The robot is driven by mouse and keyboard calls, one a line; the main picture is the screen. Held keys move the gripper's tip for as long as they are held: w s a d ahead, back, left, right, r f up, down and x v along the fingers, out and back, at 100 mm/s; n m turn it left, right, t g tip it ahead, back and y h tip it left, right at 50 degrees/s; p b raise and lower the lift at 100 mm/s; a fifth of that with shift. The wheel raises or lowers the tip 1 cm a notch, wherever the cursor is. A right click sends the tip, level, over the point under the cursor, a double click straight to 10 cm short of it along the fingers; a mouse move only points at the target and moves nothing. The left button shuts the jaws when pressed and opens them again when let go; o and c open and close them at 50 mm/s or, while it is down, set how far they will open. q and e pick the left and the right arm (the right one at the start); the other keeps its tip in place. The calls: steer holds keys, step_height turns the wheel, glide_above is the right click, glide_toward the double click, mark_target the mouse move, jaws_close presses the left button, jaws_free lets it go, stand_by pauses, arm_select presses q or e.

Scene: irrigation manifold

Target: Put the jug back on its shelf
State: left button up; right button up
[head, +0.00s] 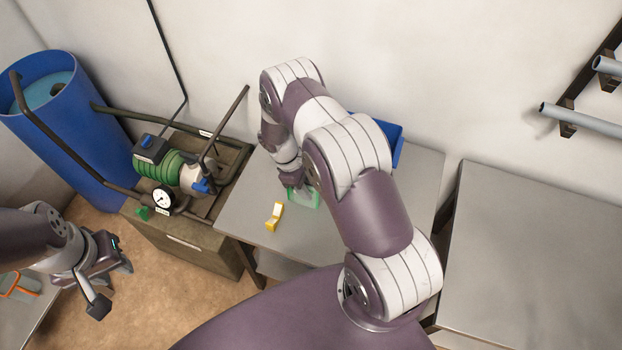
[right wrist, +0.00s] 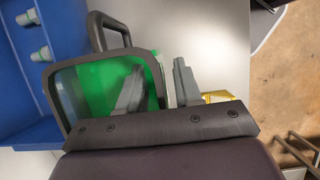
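The jug (head: 303,197), a clear vessel with green in it, is on the grey table, partly hidden by my right arm. In the right wrist view the jug (right wrist: 85,85) shows a dark rim and a dark handle. My right gripper (right wrist: 160,85) is at it, fingers apart: one overlaps the green area, the other is beside the jug's side. Contact cannot be told. My left gripper (head: 112,282) is open and empty at the lower left, far from the jug. A lower shelf (head: 282,266) shows under the table; whether it is the jug's shelf cannot be told.
A yellow part (head: 274,215) lies beside the jug. A blue bin (head: 392,140) stands behind my right arm and holds pale fittings (right wrist: 40,53). The right table (head: 540,260) is bare.

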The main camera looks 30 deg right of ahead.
jaws_close()
steer(key=shift+w+r, duration=0.1)
steer(key=shift+w, duration=0.05)
stand_by(1.1)
